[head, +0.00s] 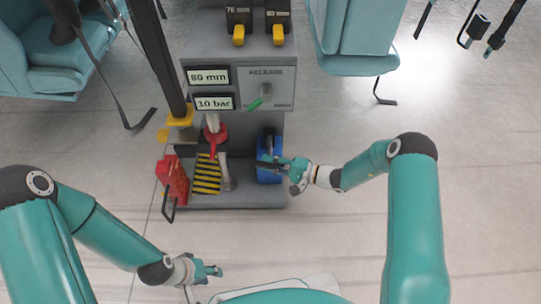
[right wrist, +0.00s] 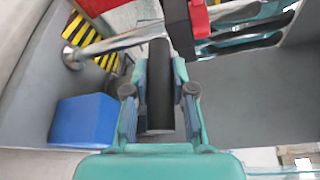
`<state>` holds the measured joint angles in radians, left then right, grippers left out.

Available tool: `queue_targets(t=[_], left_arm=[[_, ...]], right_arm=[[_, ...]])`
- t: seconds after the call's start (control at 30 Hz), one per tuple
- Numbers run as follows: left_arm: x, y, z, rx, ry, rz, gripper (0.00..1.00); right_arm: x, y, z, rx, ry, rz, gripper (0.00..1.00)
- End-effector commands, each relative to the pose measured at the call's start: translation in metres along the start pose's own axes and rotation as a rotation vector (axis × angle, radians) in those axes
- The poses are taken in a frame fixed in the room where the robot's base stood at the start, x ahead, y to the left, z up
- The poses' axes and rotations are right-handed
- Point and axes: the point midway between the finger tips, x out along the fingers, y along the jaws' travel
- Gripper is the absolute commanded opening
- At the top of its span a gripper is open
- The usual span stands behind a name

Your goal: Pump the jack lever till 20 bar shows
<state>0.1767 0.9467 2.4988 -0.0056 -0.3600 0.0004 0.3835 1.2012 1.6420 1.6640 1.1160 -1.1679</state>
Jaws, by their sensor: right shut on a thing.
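The grey jack unit (head: 240,60) stands ahead of me. Its displays read 80 mm (head: 209,77) and 10 bar (head: 214,102). My right gripper (head: 275,163) is at the lower right of the unit, in front of a blue part. In the right wrist view, the right gripper (right wrist: 160,92) is shut on the black lever grip (right wrist: 160,85), which runs lengthwise between the fingers. The head view does not show the grip clearly. My left gripper (head: 212,271) is low and left of centre, apart from the unit; its finger gap is unclear.
A green release knob (head: 265,92) sits on the panel. A yellow-black striped block (head: 207,175), a red part (head: 174,180) and a blue block (head: 268,155) are at the unit's base. Teal seats (head: 355,35) stand behind on both sides.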

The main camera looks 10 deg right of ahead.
Motion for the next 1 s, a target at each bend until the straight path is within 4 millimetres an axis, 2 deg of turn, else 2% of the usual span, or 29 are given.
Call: queue_targets(t=[0.27,0.3,0.43,0.8,1.0], left_arm=[[0.0,0.0,0.0,0.0,0.0,0.0,0.4],[0.0,0.0,0.0,0.0,0.0,0.0,0.4],[0.0,0.0,0.0,0.0,0.0,0.0,0.4],[-0.001,0.0,0.0,0.0,0.0,0.0,0.4],[-0.001,0.0,0.0,0.0,0.0,0.0,0.4]], right_arm=[[0.001,0.003,0.0,0.008,0.004,0.006,0.0],[0.001,0.003,0.0,0.009,0.005,0.005,0.29],[0.001,0.002,-0.001,0.008,0.004,0.003,0.51],[-0.002,0.001,-0.001,0.006,0.005,0.001,0.52],[-0.024,0.001,-0.003,0.005,0.008,0.001,0.52]])
